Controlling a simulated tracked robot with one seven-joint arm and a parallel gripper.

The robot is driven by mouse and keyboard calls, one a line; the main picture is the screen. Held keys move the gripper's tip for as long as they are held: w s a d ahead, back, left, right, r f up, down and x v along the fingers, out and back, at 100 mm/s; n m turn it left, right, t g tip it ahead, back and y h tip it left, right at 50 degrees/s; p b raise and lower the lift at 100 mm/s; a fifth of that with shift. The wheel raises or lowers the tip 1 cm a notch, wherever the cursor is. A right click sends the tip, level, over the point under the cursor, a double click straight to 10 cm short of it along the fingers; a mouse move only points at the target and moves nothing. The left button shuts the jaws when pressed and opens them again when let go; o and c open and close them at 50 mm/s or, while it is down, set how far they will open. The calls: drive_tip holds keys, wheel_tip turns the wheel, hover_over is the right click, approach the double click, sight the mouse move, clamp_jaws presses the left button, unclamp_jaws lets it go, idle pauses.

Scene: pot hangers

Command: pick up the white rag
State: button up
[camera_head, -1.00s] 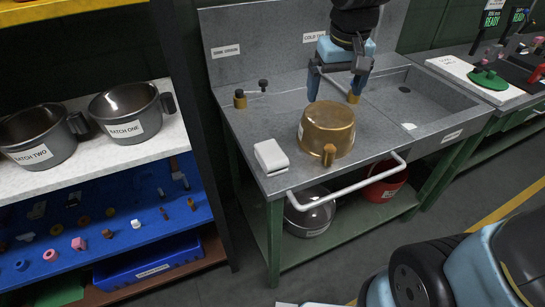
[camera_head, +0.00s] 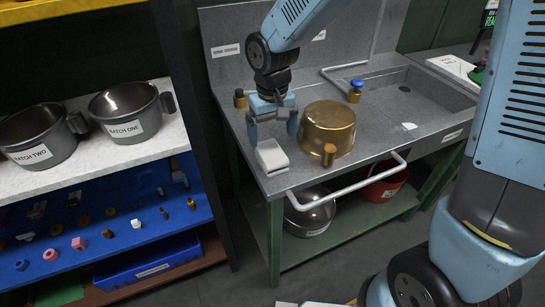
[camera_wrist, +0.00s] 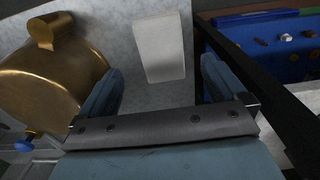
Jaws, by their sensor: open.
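The white rag (camera_head: 271,157) is a folded white block lying on the front left part of the grey sink counter (camera_head: 232,112). In the wrist view the rag (camera_wrist: 160,48) lies ahead of and roughly between the fingers. My gripper (camera_head: 273,139) is open and empty, just behind and above the rag in the head view. I cannot tell the exact height of the fingertips above the counter.
A brass pot (camera_head: 328,128) stands upside down close right of the rag; it also shows in the wrist view (camera_wrist: 45,75). A white rail (camera_head: 350,180) runs along the counter front. A blue-topped tap knob (camera_head: 355,91) stands behind. A shelf with grey pots (camera_head: 125,112) is at left.

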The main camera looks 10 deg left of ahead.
sight(271, 151)
drive_tip(key=shift+w+a+f, duration=0.1)
drive_tip(key=shift+f, duration=1.85)
drive_tip(key=shift+w+a+f, duration=0.1)
drive_tip(key=shift+f, duration=1.85)
drive_tip(key=c, duration=1.1)
drive_tip(key=shift+o, duration=0.2)
drive_tip(key=shift+r, duration=0.1)
